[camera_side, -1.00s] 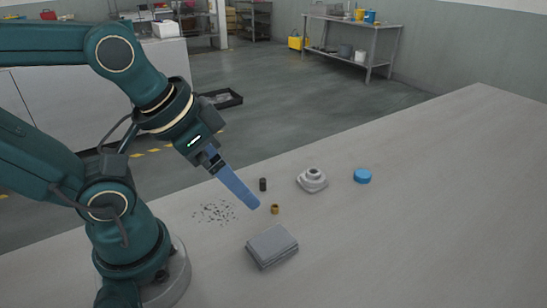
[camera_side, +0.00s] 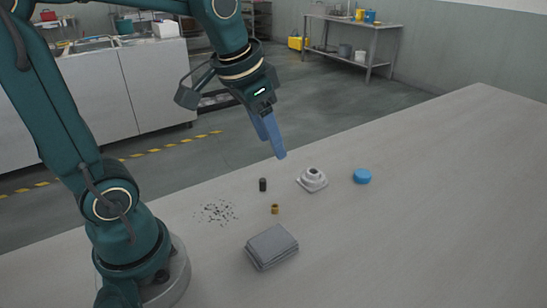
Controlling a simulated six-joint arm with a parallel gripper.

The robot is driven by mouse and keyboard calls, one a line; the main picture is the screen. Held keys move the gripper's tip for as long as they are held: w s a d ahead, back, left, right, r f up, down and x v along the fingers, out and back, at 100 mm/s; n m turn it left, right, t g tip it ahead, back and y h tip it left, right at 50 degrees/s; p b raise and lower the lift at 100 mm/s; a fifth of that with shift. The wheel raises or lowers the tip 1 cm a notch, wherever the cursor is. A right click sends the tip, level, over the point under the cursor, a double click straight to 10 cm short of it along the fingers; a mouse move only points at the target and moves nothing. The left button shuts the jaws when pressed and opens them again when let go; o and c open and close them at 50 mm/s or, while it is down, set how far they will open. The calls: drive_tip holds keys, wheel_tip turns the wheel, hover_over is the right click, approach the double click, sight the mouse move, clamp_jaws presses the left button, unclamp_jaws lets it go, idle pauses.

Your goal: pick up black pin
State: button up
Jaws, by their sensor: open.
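The black pin (camera_side: 263,185) is a small dark cylinder standing upright on the grey table. My gripper (camera_side: 276,156) has blue fingers that point down and slightly right. It is open and empty, above the table, with its tips higher in the picture than the pin and a little to its right. The fingers do not touch the pin. The fingers partly overlap each other from this side, so the gap between them is hard to see.
A brass-coloured ring (camera_side: 275,209) stands in front of the pin. A pale grey housing (camera_side: 313,180) and a blue cap (camera_side: 362,176) lie to the right. The table's right side is clear.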

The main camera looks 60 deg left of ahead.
drive_tip(key=w+a+f+n+g, duration=0.1)
drive_tip(key=w+a+f+g, duration=0.2)
drive_tip(key=w+a+f, duration=0.3)
drive_tip(key=n+g, duration=0.1)
hover_over(262, 180)
drive_tip(key=shift+h, duration=0.4)
wheel_tip(262, 180, down, 6)
drive_tip(key=shift+w+r, duration=0.1)
wheel_tip(262, 180, down, 4)
drive_tip(key=shift+r, duration=0.1)
drive_tip(key=shift+f, duration=0.55)
clamp_jaws()
